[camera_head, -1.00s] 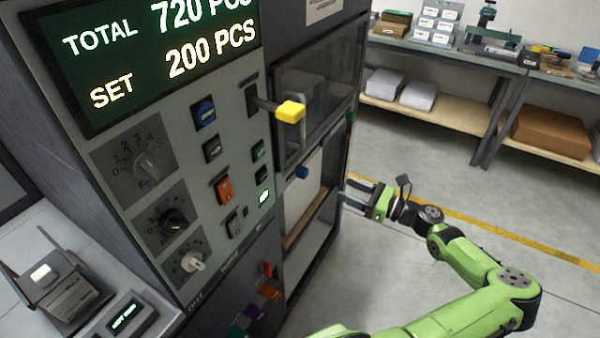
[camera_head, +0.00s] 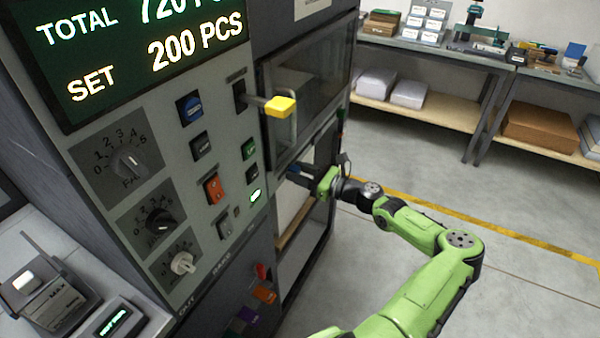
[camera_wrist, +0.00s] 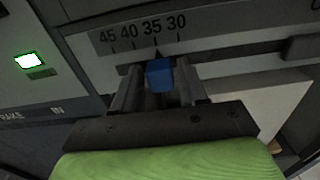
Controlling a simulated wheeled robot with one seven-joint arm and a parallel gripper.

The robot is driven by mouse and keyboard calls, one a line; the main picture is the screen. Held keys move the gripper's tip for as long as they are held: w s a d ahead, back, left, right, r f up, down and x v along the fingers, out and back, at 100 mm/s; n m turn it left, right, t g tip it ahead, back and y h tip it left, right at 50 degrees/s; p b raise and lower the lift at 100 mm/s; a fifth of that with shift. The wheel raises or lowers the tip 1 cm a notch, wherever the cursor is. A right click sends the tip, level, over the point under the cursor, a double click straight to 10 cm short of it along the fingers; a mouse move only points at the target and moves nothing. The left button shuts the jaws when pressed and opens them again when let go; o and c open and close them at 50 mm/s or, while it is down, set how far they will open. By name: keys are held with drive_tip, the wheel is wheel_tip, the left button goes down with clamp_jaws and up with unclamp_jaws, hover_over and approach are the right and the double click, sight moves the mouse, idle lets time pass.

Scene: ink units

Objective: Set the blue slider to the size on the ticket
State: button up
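The blue slider (camera_wrist: 159,74) shows in the wrist view under a printed scale (camera_wrist: 145,32) reading 45, 40, 35, 30 from left to right. It stands at about the 35 mark. My gripper (camera_wrist: 158,88) is open, with one finger on each side of the slider and a small gap showing beside it. In the head view my gripper (camera_head: 305,174) is at the machine's front, below the glazed door, and mostly hides the slider. No ticket with a readable size is in view.
The machine panel (camera_head: 205,160) carries dials, buttons and a display reading SET 200 PCS. A yellow-tipped lever (camera_head: 280,106) juts out above my gripper. A lit green button (camera_wrist: 29,61) is left of the slider. Workbenches (camera_head: 440,50) stand behind; the floor between is clear.

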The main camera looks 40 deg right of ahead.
sight(277, 180)
clamp_jaws()
drive_tip(key=a+p, duration=0.1)
drive_tip(key=s+a+p, duration=0.1)
drive_tip(key=p, duration=0.1)
drive_tip(key=a+p, duration=0.1)
drive_tip(key=a, duration=0.1)
drive_tip(key=shift+s+r+p, duration=0.2)
drive_tip(key=shift+s+p, duration=0.05)
drive_tip(key=shift+p, duration=0.1)
drive_tip(key=shift+s+a, duration=0.15)
drive_tip(key=shift+a, duration=0.25)
drive_tip(key=shift+a+f, duration=0.15)
drive_tip(key=shift+f, duration=0.1)
drive_tip(key=shift+o, duration=1.6)
unclamp_jaws()
drive_tip(key=shift+a, duration=0.15)
